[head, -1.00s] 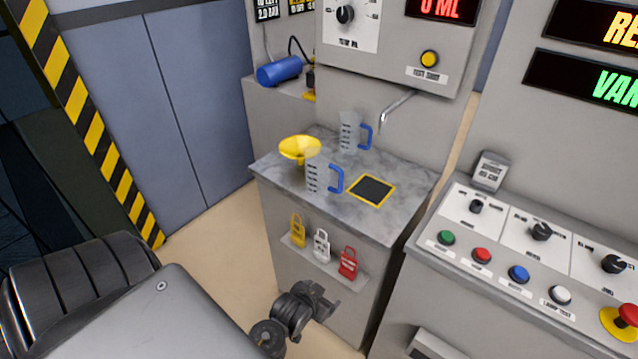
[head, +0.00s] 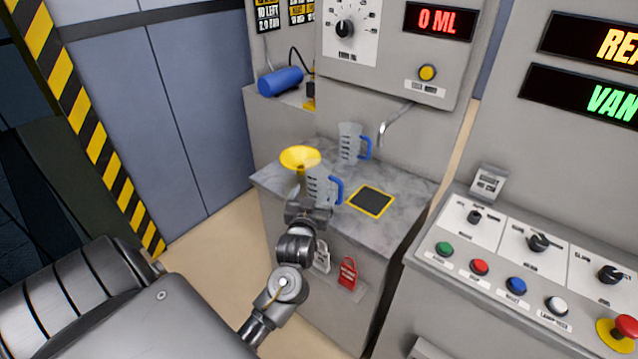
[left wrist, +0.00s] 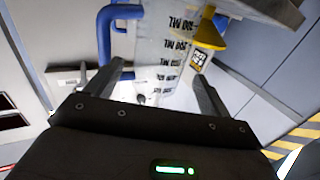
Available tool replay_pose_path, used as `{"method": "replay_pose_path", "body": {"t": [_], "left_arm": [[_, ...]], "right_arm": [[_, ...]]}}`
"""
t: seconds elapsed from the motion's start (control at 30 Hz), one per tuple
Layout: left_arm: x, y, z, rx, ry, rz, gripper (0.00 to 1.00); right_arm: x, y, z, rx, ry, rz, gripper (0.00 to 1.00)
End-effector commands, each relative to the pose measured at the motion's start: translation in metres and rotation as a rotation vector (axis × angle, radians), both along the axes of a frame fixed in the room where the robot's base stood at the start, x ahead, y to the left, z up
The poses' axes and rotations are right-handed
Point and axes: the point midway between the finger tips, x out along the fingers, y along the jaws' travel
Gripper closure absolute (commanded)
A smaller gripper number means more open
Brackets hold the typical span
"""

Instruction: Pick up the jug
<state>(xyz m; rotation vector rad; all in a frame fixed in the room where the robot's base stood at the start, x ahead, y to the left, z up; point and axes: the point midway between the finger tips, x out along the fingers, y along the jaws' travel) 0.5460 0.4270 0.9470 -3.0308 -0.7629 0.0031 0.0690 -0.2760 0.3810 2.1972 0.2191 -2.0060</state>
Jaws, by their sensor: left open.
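Two clear jugs with blue handles stand on the grey marble-look counter (head: 400,205). The front jug (head: 318,182) is beside the yellow funnel (head: 299,157); the back jug (head: 348,144) is near the spout. My left gripper (head: 308,212) is at the front jug's near side, partly covering its lower part. In the left wrist view the gripper (left wrist: 161,72) is open, a finger on each side of the marked jug body (left wrist: 163,40). I cannot tell whether the fingers touch the jug. My right gripper is out of view.
A yellow-edged dark pad (head: 371,201) lies right of the front jug. A metal spout (head: 392,122) hangs above the back of the counter. Red and white tags (head: 347,273) hang on the counter's front. A control console (head: 520,260) stands at the right.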

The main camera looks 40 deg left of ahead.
Motion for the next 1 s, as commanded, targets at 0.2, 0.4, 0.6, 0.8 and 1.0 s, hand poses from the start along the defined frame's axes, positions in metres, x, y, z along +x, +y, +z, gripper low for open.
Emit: {"method": "replay_pose_path", "body": {"t": [0.2,0.4,0.6,0.8,1.0], "left_arm": [[0.015,0.009,0.0,0.0,0.001,0.001,0.18],[0.024,0.012,0.001,0.0,0.001,0.0,0.18],[0.051,0.027,0.001,0.0,0.001,0.0,0.18],[0.063,0.034,0.0,-0.002,0.001,-0.001,0.18],[0.063,0.034,-0.001,-0.002,0.001,-0.001,0.18]], "right_arm": [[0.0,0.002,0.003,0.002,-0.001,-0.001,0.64],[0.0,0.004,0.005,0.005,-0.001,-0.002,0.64],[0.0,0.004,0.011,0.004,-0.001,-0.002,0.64],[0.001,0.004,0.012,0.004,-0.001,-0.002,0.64],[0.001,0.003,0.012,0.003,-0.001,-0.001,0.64]]}}
